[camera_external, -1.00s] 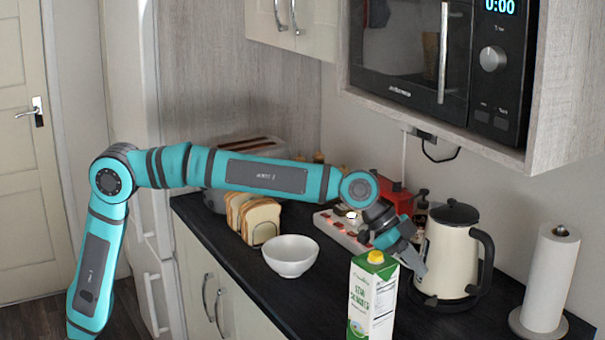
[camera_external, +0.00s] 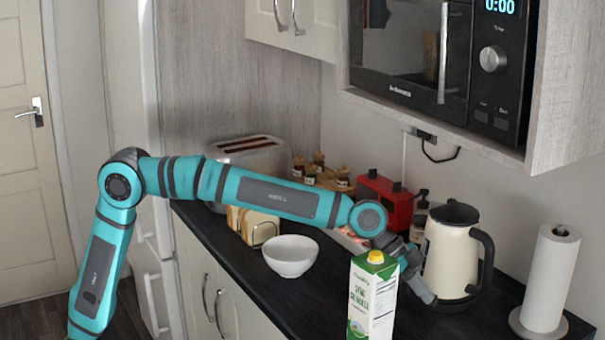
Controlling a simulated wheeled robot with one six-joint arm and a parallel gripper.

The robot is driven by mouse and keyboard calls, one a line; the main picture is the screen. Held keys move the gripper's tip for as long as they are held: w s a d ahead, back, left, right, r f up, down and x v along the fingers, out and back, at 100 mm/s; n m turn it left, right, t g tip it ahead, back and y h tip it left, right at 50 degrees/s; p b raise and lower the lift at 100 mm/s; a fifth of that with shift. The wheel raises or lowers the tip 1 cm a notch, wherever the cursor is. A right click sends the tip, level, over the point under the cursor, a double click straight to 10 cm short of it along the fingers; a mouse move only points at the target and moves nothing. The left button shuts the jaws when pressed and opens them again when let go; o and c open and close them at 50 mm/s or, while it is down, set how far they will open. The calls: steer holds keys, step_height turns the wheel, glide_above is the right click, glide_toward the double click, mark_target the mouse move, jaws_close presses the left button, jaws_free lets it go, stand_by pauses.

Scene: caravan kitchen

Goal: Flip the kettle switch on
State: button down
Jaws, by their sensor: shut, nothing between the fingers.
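The cream kettle (camera_external: 449,259) with a black lid and black handle stands on the dark worktop, near the right end. My gripper (camera_external: 429,298) is shut and empty. It points down at the lower left side of the kettle, close to its base. I cannot tell whether it touches the kettle. The kettle switch is too small or hidden to make out. The milk carton (camera_external: 372,297) in front covers part of my wrist.
A white bowl (camera_external: 290,256) and sliced bread in a rack (camera_external: 262,228) stand left of the carton. A toaster (camera_external: 252,152), spice jars and a red box (camera_external: 385,199) are behind. A paper towel roll (camera_external: 548,278) stands right of the kettle. The microwave (camera_external: 440,60) hangs above.

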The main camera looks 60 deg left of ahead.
steer(key=shift+s+f, duration=0.1)
steer(key=shift+f, duration=0.4)
steer(key=shift+r, duration=0.8)
steer(key=shift+s+d+r, duration=0.1)
steer(key=shift+r, duration=0.45)
steer(key=s+a+r, duration=0.5)
steer(key=r, duration=0.4)
steer(key=shift+s+r, duration=0.3)
